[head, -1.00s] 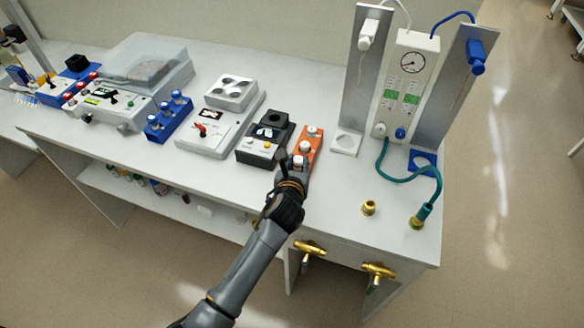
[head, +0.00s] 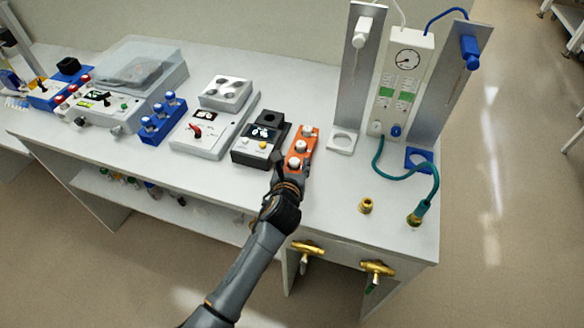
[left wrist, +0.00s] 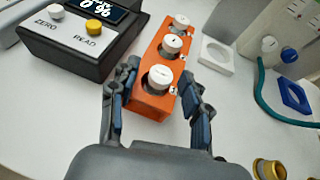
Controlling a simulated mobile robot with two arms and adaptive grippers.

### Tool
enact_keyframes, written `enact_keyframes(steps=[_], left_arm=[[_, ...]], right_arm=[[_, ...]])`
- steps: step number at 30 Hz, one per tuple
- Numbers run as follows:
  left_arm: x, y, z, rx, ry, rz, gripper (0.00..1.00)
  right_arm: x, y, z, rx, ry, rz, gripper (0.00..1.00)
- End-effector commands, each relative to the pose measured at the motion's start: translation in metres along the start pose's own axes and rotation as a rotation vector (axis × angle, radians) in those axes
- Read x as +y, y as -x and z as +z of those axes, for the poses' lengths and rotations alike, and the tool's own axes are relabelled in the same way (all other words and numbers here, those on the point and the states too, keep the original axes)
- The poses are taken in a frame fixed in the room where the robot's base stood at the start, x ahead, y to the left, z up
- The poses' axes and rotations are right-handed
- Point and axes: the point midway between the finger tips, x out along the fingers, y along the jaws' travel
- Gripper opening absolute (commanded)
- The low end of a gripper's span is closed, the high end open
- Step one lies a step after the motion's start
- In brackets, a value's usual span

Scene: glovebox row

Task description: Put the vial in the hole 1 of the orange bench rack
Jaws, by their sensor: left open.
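The orange bench rack (head: 306,149) stands near the front of the bench and fills the middle of the left wrist view (left wrist: 148,102). Three white-capped vials sit upright in a row in it: the near vial (left wrist: 160,77), the middle vial (left wrist: 171,45) and the far vial (left wrist: 181,21). I cannot read which hole is number 1. My left gripper (left wrist: 158,76) is open, its fingers on either side of the rack's near end, apart from the near vial's cap. In the head view the left gripper (head: 289,174) partly hides that end. My right gripper is not in view.
The black meter (head: 258,146) stands close left of the rack. To the right are a white ring holder (head: 342,142), a green hose (head: 402,178) and brass fittings (head: 366,206). The bench's front edge is close.

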Motion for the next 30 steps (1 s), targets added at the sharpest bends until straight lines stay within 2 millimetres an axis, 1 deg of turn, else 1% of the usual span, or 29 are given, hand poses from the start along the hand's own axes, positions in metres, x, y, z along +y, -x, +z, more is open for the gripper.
enact_keyframes(steps=[1, 5, 12, 15, 18, 21, 24, 30], left_arm=[[0.0, 0.002, 0.003, -0.001, 0.001, 0.0, 0.48], [0.001, 0.018, 0.002, -0.001, -0.001, 0.0, 0.48], [0.001, 0.07, 0.0, 0.0, 0.0, 0.0, 0.48], [0.0, 0.09, 0.001, -0.001, 0.001, -0.001, 0.48], [0.0, 0.105, 0.001, -0.001, 0.001, -0.001, 0.48], [0.0, 0.115, 0.002, -0.001, 0.0, 0.001, 0.48], [0.0, 0.12, 0.002, -0.001, 0.0, 0.0, 0.48], [0.0, 0.121, 0.002, 0.0, 0.001, 0.001, 0.48]], right_arm=[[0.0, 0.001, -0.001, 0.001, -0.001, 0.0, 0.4], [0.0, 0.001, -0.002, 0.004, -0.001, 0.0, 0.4], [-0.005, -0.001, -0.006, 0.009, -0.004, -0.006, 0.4], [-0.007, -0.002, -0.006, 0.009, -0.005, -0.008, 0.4], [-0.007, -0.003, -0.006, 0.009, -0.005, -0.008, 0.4], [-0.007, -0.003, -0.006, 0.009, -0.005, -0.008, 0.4], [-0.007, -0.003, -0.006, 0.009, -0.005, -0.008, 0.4], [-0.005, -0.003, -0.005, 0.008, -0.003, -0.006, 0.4]])
